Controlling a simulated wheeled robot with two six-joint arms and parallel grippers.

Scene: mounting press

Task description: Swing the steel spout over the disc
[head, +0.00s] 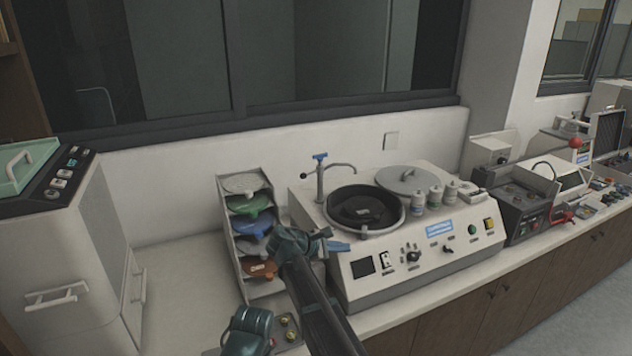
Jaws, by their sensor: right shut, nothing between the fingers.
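The steel spout (340,165) is a thin curved tube on an upright post with a blue tap handle (320,156). It points right, and its tip appears behind the far rim of the black bowl (333,196), not over its middle. The dark disc (362,209) lies inside the bowl on the polishing machine. My right gripper (342,246) is shut and empty, in front of the machine's left front corner and below the bowl in the picture. It looks clear of the spout.
A rack (239,186) of coloured discs stands left of the machine, partly behind my right gripper.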

